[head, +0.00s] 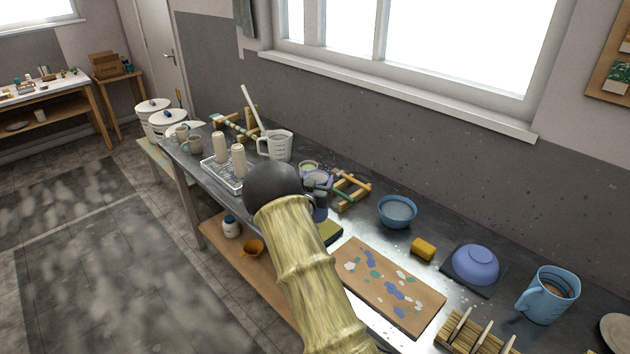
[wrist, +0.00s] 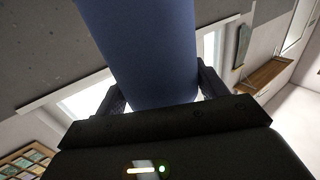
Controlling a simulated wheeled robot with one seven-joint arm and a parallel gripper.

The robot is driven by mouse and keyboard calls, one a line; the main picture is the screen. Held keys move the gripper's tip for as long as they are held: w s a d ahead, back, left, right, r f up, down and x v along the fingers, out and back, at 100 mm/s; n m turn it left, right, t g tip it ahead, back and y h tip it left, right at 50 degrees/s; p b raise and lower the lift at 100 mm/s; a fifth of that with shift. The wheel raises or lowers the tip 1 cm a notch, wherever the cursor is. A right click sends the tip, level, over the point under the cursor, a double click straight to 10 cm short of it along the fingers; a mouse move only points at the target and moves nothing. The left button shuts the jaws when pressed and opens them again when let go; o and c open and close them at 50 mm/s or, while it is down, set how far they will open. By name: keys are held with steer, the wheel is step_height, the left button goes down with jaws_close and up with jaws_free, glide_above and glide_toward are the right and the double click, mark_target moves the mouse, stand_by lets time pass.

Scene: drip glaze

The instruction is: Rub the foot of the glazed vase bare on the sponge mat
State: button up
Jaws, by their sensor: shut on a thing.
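My gripper (head: 318,187) is beyond the dark ball of my arm in the head view, which hides much of it. It is shut on the dark blue glazed vase (head: 320,214), of which only a small part shows below the jaws. In the wrist view the smooth blue vase (wrist: 145,50) fills the space between the two fingers (wrist: 158,88) and runs out of the top of the picture. Its foot cannot be made out. A flat, dark, olive-edged pad (head: 330,232), seemingly the sponge mat, lies just below the vase, partly hidden; I cannot tell whether they touch.
A paint-spotted board (head: 385,285) lies in front on the metal bench. A yellow sponge (head: 423,249), blue bowl (head: 397,211), upturned bowl (head: 475,264) and blue mug (head: 549,294) stand to the right. A wooden rack (head: 350,190), jug (head: 275,146) and wire tray (head: 222,176) stand behind and left.

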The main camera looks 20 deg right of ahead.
steer(key=shift+b, duration=0.3)
steer(key=shift+f+b, duration=3.15)
steer(key=shift+f, duration=0.25)
steer(key=shift+b, duration=0.3)
steer(key=shift+w+a+b, duration=0.25)
steer(key=shift+w+a, duration=0.1)
steer(key=shift+w, duration=0.45)
steer(key=shift+w+a+b, duration=0.25)
steer(key=shift+w+a, duration=0.05)
steer(key=shift+w, duration=0.5)
steer(key=shift+w+f, duration=0.1)
